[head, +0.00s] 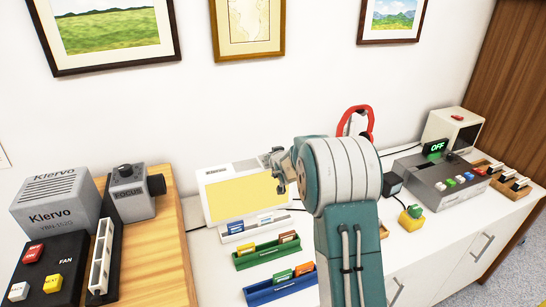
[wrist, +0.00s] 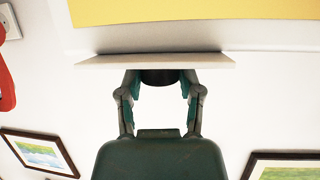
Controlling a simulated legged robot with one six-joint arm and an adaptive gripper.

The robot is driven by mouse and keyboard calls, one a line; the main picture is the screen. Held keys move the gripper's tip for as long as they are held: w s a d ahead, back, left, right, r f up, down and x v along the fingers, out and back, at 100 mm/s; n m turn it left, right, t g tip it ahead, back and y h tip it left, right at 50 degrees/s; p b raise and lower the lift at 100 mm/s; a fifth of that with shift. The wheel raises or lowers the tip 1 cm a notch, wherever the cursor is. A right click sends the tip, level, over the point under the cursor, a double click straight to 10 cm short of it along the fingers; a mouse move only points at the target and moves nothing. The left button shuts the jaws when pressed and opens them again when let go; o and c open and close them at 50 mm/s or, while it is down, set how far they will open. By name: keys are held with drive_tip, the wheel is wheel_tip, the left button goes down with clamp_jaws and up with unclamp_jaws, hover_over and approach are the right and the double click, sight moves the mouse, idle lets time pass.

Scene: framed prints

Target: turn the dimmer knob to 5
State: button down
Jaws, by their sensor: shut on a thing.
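A white box with a lit yellow panel (head: 240,197) stands against the wall, left of my arm in the head view. My gripper (head: 279,183) is at its right end. In the wrist view my gripper (wrist: 160,88) is shut on a dark round knob, the dimmer knob (wrist: 160,77), with one finger on each side. The knob sits against a pale plate (wrist: 100,61), below the yellow panel (wrist: 190,10) in that view. The knob's face, pointer and any scale numbers are hidden, so its setting cannot be read.
Coloured racks (head: 268,253) stand in front of the box. A wooden stand on the left bears a grey FOCUS device (head: 131,203). A grey console (head: 440,188) with coloured buttons and an OFF display (head: 436,148) stands at right. A red ring-shaped thing (head: 369,118) is behind my arm.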

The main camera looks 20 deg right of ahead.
idle(0.4)
drive_tip(key=shift+c, duration=1.3)
unclamp_jaws()
drive_tip(key=shift+f, duration=0.1)
drive_tip(key=shift+s+r, duration=0.3)
drive_tip(key=shift+s, duration=0.05)
drive_tip(key=v, duration=1.1)
drive_tip(key=shift+a+f, duration=0.1)
